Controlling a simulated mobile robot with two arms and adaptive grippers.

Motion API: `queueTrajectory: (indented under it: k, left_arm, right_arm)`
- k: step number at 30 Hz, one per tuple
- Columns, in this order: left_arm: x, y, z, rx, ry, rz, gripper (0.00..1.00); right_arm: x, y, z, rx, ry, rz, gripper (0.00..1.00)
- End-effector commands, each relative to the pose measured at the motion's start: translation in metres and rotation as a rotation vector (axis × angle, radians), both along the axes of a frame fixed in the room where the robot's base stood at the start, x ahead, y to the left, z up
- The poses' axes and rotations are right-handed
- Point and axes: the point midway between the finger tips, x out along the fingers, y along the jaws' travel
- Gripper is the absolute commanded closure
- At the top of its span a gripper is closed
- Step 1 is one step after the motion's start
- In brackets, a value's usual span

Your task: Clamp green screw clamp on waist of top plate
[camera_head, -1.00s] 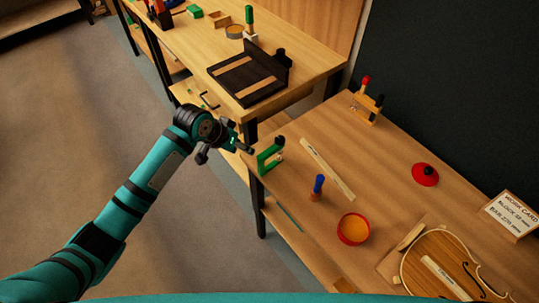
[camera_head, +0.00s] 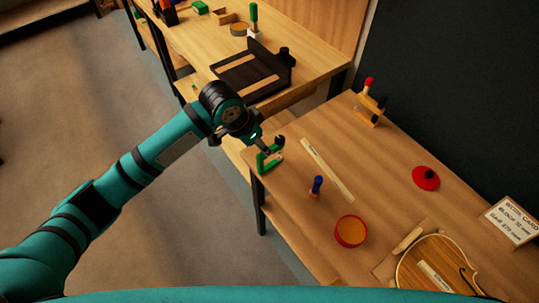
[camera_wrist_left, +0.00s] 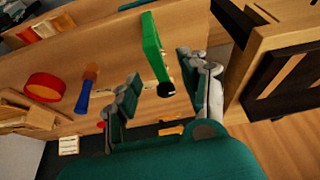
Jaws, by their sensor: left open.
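The green screw clamp (camera_head: 268,162) stands near the left edge of the front bench. My left gripper (camera_head: 270,144) is open right above and beside it. In the left wrist view the green clamp (camera_wrist_left: 152,45) lies ahead, between the lines of the two spread fingers (camera_wrist_left: 158,86), with its dark screw end toward me. I cannot tell whether a finger touches it. The violin top plate (camera_head: 440,256) lies at the lower right of the front bench, its lower part cut off by the frame, with a pale labelled strip (camera_head: 437,275) on it. My right gripper is not in view.
A wooden strip (camera_head: 327,169), blue-handled tool (camera_head: 316,186) and red bowl (camera_head: 350,231) lie between clamp and plate. A red lid (camera_head: 426,180), red-topped wooden holder (camera_head: 370,103) and work card (camera_head: 510,222) are farther right. The back bench carries a black fixture (camera_head: 250,72).

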Motion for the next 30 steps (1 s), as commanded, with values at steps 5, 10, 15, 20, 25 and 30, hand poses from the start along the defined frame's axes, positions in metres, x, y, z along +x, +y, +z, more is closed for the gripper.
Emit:
queueTrajectory:
  k: [5, 10, 15, 20, 25, 30]
  left_arm:
    - [0.003, -0.004, -0.011, 0.001, 0.0, 0.001, 0.56]
    - [0.007, -0.015, -0.026, 0.0, 0.003, 0.001, 0.56]
    - [0.013, -0.024, -0.049, 0.001, 0.002, 0.002, 0.56]
    - [0.015, -0.026, -0.057, 0.001, -0.001, 0.001, 0.56]
    - [0.015, -0.026, -0.057, 0.0, -0.002, 0.001, 0.56]
    - [0.015, -0.026, -0.056, 0.0, -0.002, 0.001, 0.78]
  right_arm:
    - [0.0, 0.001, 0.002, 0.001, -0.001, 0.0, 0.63]
    - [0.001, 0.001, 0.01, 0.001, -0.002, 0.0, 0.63]
    - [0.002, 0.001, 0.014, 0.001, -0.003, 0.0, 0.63]
    - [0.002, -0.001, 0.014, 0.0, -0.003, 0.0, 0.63]
    - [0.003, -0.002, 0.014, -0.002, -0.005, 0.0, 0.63]
    - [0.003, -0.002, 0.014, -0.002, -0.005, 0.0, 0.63]
